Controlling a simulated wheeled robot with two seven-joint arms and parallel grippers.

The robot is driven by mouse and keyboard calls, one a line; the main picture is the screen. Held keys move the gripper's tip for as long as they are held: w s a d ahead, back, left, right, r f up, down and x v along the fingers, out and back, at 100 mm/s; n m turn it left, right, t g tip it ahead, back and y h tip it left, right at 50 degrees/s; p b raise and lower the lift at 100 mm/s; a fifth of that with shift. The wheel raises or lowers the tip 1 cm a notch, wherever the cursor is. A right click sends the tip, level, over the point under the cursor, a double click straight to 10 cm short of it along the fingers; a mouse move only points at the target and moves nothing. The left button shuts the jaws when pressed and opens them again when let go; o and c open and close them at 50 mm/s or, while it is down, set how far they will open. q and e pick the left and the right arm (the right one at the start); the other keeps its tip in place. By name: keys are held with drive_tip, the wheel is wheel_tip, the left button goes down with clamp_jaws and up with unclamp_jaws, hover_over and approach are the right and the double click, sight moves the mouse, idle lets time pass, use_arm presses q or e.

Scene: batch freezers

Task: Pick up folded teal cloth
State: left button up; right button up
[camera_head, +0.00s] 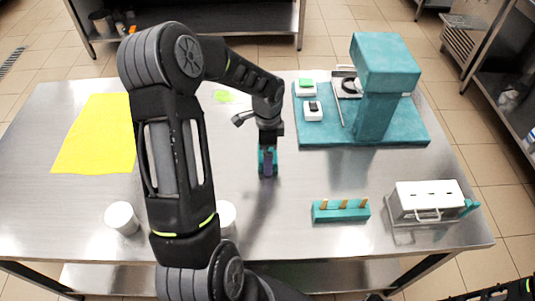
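My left gripper (267,165) points down over the middle of the steel table. A small patch of teal shows at its fingers, with a darker grey-purple part between. This may be the folded teal cloth, but it is too small to tell whether it is held or lies behind the fingers. No other folded teal cloth is clearly visible. My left arm hides part of the table's left middle. Only a piece of my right arm shows at the bottom right corner; its gripper is out of view.
The steel table (285,245) carries a yellow sheet (95,135), white cups (122,217), a teal machine on a base (385,65), a teal block with pegs (341,211) and a white-topped metal box (428,203). Bare table lies around the gripper. Shelves stand behind.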

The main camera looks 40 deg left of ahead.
use_arm(q)
drive_tip(key=shift+c, duration=0.6)
drive_tip(key=c, duration=1)
drive_tip(key=shift+o, duration=0.2)
drive_tip(key=shift+r, duration=0.1)
wheel_tip(320, 180, up, 10)
drive_tip(key=shift+f+b, duration=0.1)
drive_tip(key=shift+b, duration=0.45)
